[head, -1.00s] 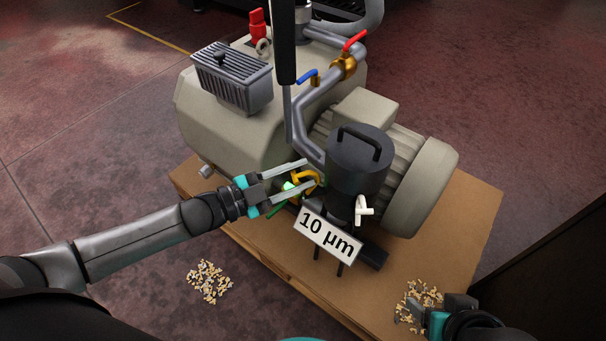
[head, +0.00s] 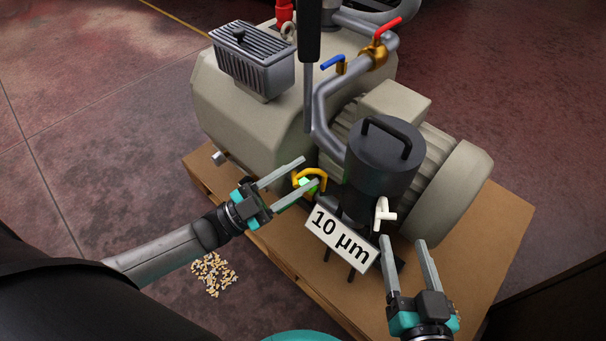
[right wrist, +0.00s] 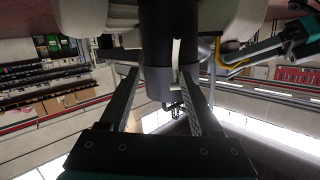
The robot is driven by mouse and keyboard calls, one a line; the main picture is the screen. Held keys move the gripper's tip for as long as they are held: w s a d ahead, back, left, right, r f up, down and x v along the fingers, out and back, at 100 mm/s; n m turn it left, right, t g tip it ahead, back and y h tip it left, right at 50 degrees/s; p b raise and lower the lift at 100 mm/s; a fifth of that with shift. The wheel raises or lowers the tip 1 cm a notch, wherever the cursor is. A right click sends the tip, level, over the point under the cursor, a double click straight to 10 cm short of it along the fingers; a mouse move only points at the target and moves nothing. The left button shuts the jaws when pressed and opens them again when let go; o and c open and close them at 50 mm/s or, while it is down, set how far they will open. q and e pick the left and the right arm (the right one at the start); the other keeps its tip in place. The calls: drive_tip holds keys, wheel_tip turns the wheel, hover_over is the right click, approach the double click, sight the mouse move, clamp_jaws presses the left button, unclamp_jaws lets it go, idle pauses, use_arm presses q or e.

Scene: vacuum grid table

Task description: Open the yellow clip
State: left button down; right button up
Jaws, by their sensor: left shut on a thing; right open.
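The yellow clip (head: 321,173) is a curved handle on the left side of the dark filter canister (head: 378,172), with a bright green part beside it. My left gripper (head: 309,172) is at the yellow clip, its two fingers on either side of it and shut on it. The yellow clip also shows in the right wrist view (right wrist: 219,62), with a finger of my left gripper beside it. A white clip (head: 383,216) is on the canister's front right. My right gripper (head: 403,246) is open and empty, below and right of the white clip, fingers pointing up toward the canister.
A "10 µm" sign (head: 341,236) stands in front of the canister. The beige pump (head: 255,122), pipes with a red-handled valve (head: 385,36) and a motor (head: 455,190) surround it. The wooden pallet (head: 500,225) is bare at right. Loose pellets (head: 213,274) lie on the floor.

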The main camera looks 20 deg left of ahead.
use_arm(q)
drive_tip(key=shift+a+f+n+t+h+b, duration=0.35)
drive_tip(key=shift+a+n+t, duration=0.25)
drive_tip(key=shift+t, duration=0.6)
drive_tip(key=shift+s+a+f+n+t, duration=0.15)
drive_tip(key=shift+f+n+t, duration=0.25)
drive_tip(key=shift+t, duration=0.3)
drive_tip(key=shift+s+a+f+n+t, duration=0.15)
drive_tip(key=shift+f+n+t, duration=0.2)
drive_tip(key=shift+t, duration=0.35)
use_arm(e)
drive_tip(key=shift+s+a+r+t, duration=0.4)
drive_tip(key=shift+r+t, duration=0.2)
drive_tip(key=shift+t, duration=0.3)
use_arm(q)
drive_tip(key=shift+s+a+f+n+t, duration=0.1)
drive_tip(key=shift+f+n+t, duration=0.15)
drive_tip(key=shift+n+t, duration=0.3)
drive_tip(key=c, duration=0.6)
unclamp_jaws()
drive_tip(key=shift+h, duration=0.25)
drive_tip(key=shift+f, duration=0.1)
drive_tip(key=shift+s, duration=0.1)
